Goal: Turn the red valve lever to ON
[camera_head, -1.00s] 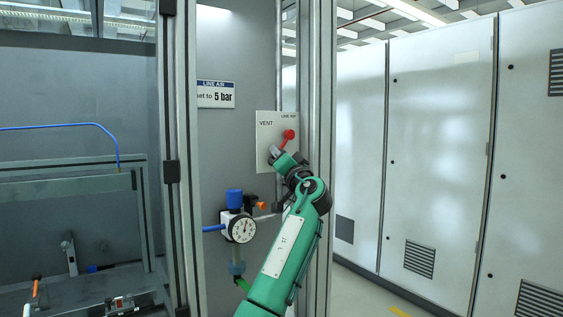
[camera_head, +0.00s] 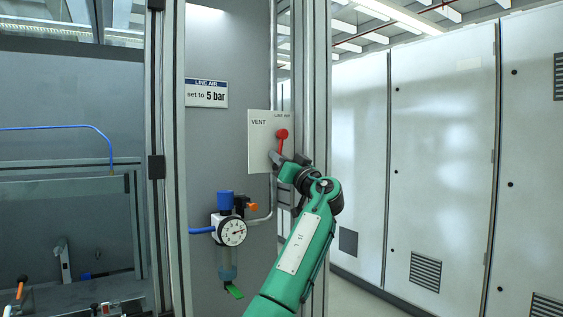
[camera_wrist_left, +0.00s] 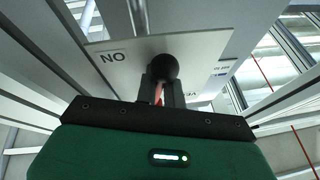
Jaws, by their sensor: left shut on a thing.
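The red valve lever (camera_head: 282,143) is on a pale plate (camera_head: 259,148) marked VENT at its upper left, on the grey panel. It hangs almost straight down from its round red hub. My left gripper (camera_head: 275,160) is at its lower end, over the plate's lower right. In the left wrist view the gripper (camera_wrist_left: 160,94) is shut on the red lever, with a black ball knob (camera_wrist_left: 164,67) just beyond the fingers. The plate (camera_wrist_left: 130,48) shows ON upside down there. The ON mark is hidden in the head view. My right gripper is out of view.
An air regulator with a round gauge (camera_head: 232,232), blue knob (camera_head: 225,200) and green tab (camera_head: 234,291) is mounted below the plate. A "set to 5 bar" sign (camera_head: 206,93) is above left. A metal post (camera_head: 310,80) stands close right. Grey cabinets (camera_head: 440,160) stand farther right.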

